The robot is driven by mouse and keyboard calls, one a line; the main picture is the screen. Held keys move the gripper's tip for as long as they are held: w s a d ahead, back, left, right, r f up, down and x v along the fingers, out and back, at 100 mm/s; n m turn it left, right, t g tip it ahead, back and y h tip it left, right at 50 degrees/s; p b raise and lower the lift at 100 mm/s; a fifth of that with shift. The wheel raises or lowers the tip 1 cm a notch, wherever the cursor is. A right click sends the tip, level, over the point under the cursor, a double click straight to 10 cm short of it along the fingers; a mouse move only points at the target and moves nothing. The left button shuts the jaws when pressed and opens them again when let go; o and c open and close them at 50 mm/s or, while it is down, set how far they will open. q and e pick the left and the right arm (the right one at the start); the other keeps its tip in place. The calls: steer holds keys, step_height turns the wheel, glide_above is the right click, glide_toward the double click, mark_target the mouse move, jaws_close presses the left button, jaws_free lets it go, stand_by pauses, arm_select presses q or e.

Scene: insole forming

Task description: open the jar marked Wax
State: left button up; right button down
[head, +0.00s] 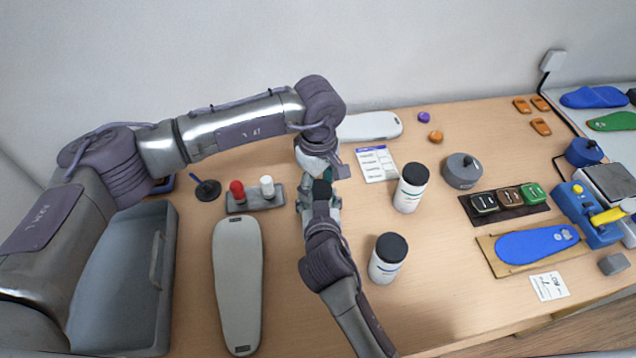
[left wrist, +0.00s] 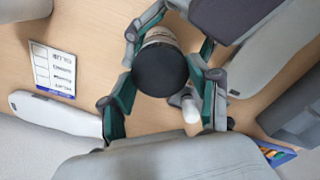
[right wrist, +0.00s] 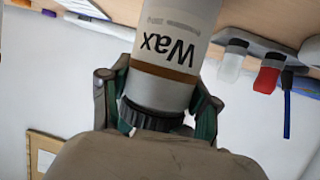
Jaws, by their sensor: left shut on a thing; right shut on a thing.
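The Wax jar is pale with a brown band and a dark ridged lid. Its upside-down "Wax" label (right wrist: 172,45) shows in the right wrist view. In the left wrist view I see the round dark lid (left wrist: 160,70) from above. In the head view the jar is mostly hidden between my grippers, with the lid (head: 322,188) showing. My left gripper (left wrist: 164,88) has its fingers on both sides at the lid end. My right gripper (right wrist: 158,95) closes on the jar from the opposite side. Whether the jar touches the table is hidden.
Two white jars with black lids (head: 411,187) (head: 388,258) stand to the right. A rack (head: 255,198) with a red and a white item stands close left. A grey insole-shaped form (head: 238,285) and grey tray (head: 120,280) lie at left. A printed card (head: 376,164) lies behind.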

arm_select(q)
steer(key=n, duration=0.4)
steer(key=shift+n, duration=0.4)
steer(key=n, duration=0.4)
steer(key=shift+n, duration=0.3)
steer(key=n, duration=0.4)
steer(key=shift+n, duration=0.4)
steer(key=n, duration=1.3)
steer(key=shift+n, duration=0.4)
steer(key=n, duration=0.9)
steer(key=shift+r, duration=0.1)
